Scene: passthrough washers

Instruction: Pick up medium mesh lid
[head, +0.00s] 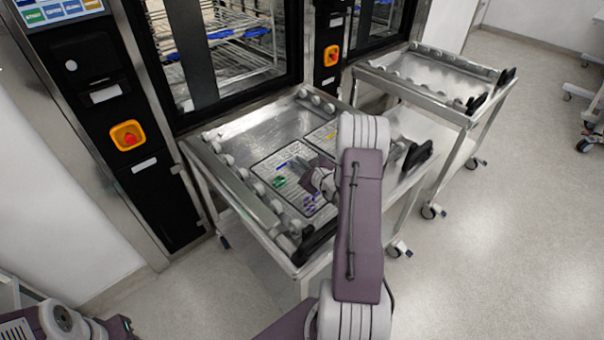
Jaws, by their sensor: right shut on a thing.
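My right gripper (312,187) is low over the front cart, at a mesh piece (262,170) with a thin bright frame. It is shut on part of this piece, which looks like the medium mesh lid. Small green and blue items (279,182) show at or under the mesh. My right arm hides the right part of the mesh and much of the grip. I cannot tell whether the lid is lifted or still resting. My left arm shows only at the bottom left, and I cannot make out its jaws.
The front cart (222,142) has a steel top with rollers along its sides and black handles. It stands against a washer with a glass door (215,50) and racks inside. A second, empty roller cart (430,72) stands to the right. Floor (500,230) at the right is clear.

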